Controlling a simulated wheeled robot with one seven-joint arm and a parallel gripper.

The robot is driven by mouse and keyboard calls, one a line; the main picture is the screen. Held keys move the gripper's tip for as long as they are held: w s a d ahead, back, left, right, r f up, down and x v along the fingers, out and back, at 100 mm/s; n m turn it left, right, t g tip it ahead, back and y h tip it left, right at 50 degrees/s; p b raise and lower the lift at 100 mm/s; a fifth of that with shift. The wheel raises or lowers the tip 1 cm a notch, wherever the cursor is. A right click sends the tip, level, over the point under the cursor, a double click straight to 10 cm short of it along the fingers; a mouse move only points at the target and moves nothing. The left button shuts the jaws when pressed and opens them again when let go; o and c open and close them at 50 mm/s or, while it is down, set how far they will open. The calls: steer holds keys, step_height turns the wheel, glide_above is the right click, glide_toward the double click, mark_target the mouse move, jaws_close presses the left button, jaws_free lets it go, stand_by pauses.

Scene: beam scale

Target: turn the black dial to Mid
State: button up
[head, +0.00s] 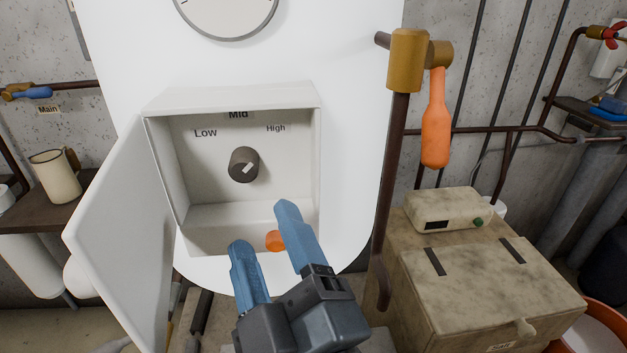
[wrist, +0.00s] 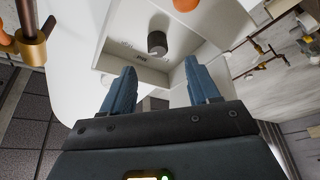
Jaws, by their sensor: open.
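The black dial (head: 244,165) sits on the back wall of an open white box on the front of a white tank. Its pale mark points up and to the right, toward the High label (head: 275,128). The Mid label (head: 238,114) is above the dial and the Low label (head: 205,133) is to its upper left. My gripper (head: 262,228) is open and empty, below and in front of the dial, apart from it. In the wrist view the dial (wrist: 157,43) shows beyond and between the two blue fingers (wrist: 162,88).
The box door (head: 118,240) hangs open on the left. An orange piece (head: 275,240) shows behind my fingers. A brown pipe (head: 392,190) with an orange-handled valve (head: 436,120) runs down on the right. A beige chest (head: 490,290) stands at the lower right.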

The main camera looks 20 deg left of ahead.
mark_target(247, 176)
steer(key=shift+r+p+x, duration=0.2)
steer(key=shift+p+x, duration=0.8)
steer(key=shift+x, duration=3.25)
steer(key=shift+d, duration=0.1)
steer(key=shift+c, duration=0.2)
steer(key=c, duration=1)
